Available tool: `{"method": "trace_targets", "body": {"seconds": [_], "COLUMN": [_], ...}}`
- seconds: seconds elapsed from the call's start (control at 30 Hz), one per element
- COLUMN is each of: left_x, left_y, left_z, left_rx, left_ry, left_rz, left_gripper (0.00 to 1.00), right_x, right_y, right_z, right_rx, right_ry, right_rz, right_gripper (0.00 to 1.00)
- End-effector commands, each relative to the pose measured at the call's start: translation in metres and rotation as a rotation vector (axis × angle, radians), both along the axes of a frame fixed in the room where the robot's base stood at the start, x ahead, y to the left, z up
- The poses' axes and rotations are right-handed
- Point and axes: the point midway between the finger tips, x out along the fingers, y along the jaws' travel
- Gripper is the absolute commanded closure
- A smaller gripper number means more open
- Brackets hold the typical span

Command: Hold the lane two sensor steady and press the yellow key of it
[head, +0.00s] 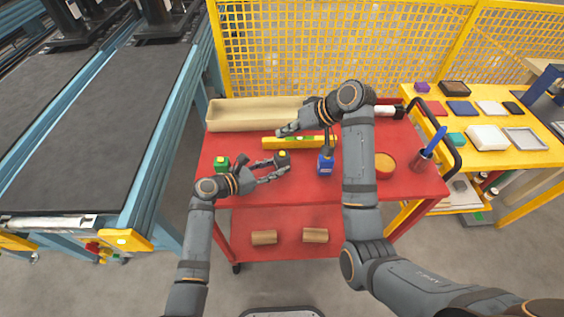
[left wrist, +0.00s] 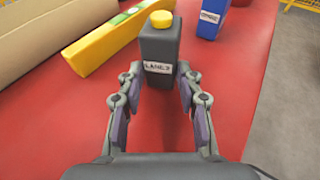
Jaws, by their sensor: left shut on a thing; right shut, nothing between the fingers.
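The lane two sensor (head: 283,159) is a dark grey upright block on the red table top. Its label reads LANE 2 in the left wrist view (left wrist: 158,45), and the round yellow key (left wrist: 161,19) is on its top. My left gripper (head: 283,172) is shut on the lower part of the sensor, a finger at each side, with the key uncovered above. My right gripper (head: 283,133) is shut and empty. It is above the table, behind the sensor in the head view, over the left end of a yellow level, and apart from the key.
The yellow level (head: 310,142) and a beige tray (head: 235,113) lie behind. A red cup (head: 421,162) with a blue tool stands at the right.

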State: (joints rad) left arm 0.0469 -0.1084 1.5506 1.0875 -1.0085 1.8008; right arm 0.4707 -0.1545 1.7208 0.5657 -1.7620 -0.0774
Motion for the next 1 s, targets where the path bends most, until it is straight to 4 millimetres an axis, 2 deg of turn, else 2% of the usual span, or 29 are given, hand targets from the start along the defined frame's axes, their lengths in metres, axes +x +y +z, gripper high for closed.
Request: {"method": "trace_targets", "body": {"seconds": [0.13,0.17,0.3,0.37,0.7,0.87,1.0], "left_x": [0.0,0.0,0.0,0.0,-0.002,-0.019,-0.038], "left_y": [0.0,0.0,0.0,0.0,0.004,0.027,0.056], "left_z": [0.0,0.0,0.0,0.0,0.001,0.008,0.018], "left_rx": [0.0,0.0,0.0,0.0,0.002,0.006,0.009], "left_ry": [0.0,0.0,0.0,0.0,0.0,-0.001,0.0], "left_rz": [0.0,0.0,0.0,0.0,0.001,0.0,-0.001], "left_gripper": [0.82,0.63,0.44,0.38,0.38,0.38,0.38], "right_x": [0.0,0.0,0.0,0.0,0.0,0.0,0.0], "right_y": [0.0,0.0,0.0,0.0,0.0,0.0,0.0], "right_z": [0.0,0.0,0.0,0.0,0.0,0.0,0.0], "right_rx": [0.0,0.0,0.0,0.0,0.0,0.0,0.0], "right_ry": [0.0,0.0,0.0,0.0,0.0,0.0,0.0], "right_rz": [0.0,0.0,0.0,0.0,0.0,0.0,0.0], "right_gripper": [1.0,1.0,1.0,1.0,1.0,1.0,1.0]}}
